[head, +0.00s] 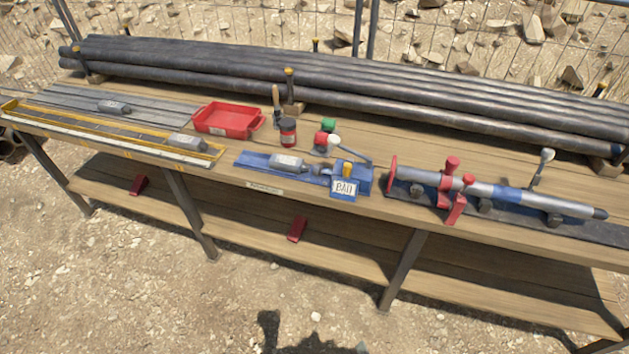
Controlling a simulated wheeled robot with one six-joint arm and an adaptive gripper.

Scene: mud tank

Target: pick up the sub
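Several short grey metal cylinders that could be the sub are on the bench. One short grey cylinder (113,107) lies on the grey slats at the left. Another grey cylinder (187,143) lies at the right end of the long yellow-edged tray (80,128). My gripper is not in view.
A red tray (228,120), a dark red-banded can (288,132) and a brush stand mid-bench. A long tool with red clamps (490,192) lies at the right. Long dark pipes (350,85) line the back. The lower shelf (330,250) is mostly bare.

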